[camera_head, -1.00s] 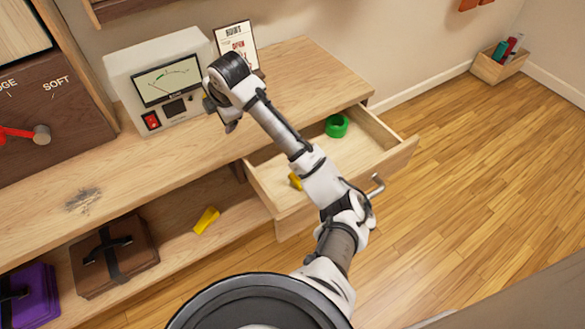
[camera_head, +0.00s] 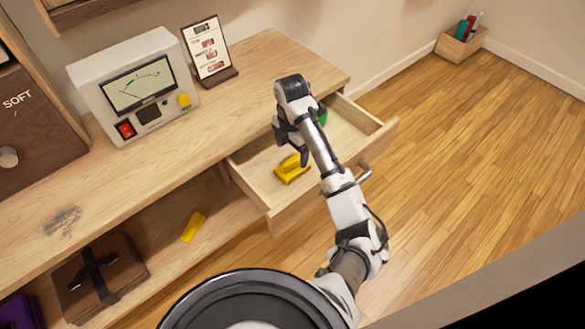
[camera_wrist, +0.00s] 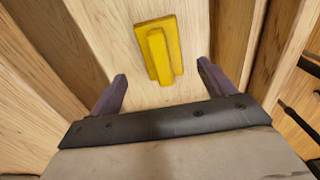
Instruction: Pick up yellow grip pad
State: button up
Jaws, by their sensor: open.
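A yellow grip pad (camera_head: 292,169) with a raised block on a flat base lies in the open drawer (camera_head: 249,189), near its left end. It also shows in the wrist view (camera_wrist: 160,50), ahead of my fingertips and between their lines. My gripper (camera_head: 304,155) is above the drawer, close to the pad and apart from it. In the wrist view my gripper (camera_wrist: 161,80) is open with nothing between its fingers. A second yellow piece (camera_head: 193,227) lies on the lower shelf, left of the drawer.
A green ring-like object (camera_head: 322,116) is at the drawer's far end, partly hidden by my arm. A white meter box (camera_head: 125,88) and a sign (camera_head: 207,50) stand on the bench top. The drawer's walls surround the pad.

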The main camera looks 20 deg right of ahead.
aim_at(292, 159)
notch_tip(292, 159, down, 4)
jog(key=shift+s+r+b, duration=0.1)
jog(key=shift+s+b, duration=0.05)
jog(key=shift+b, duration=0.45)
jog(key=shift+d+f, duration=0.1)
jog(key=shift+f, duration=0.9)
jog(key=c, duration=1.1)
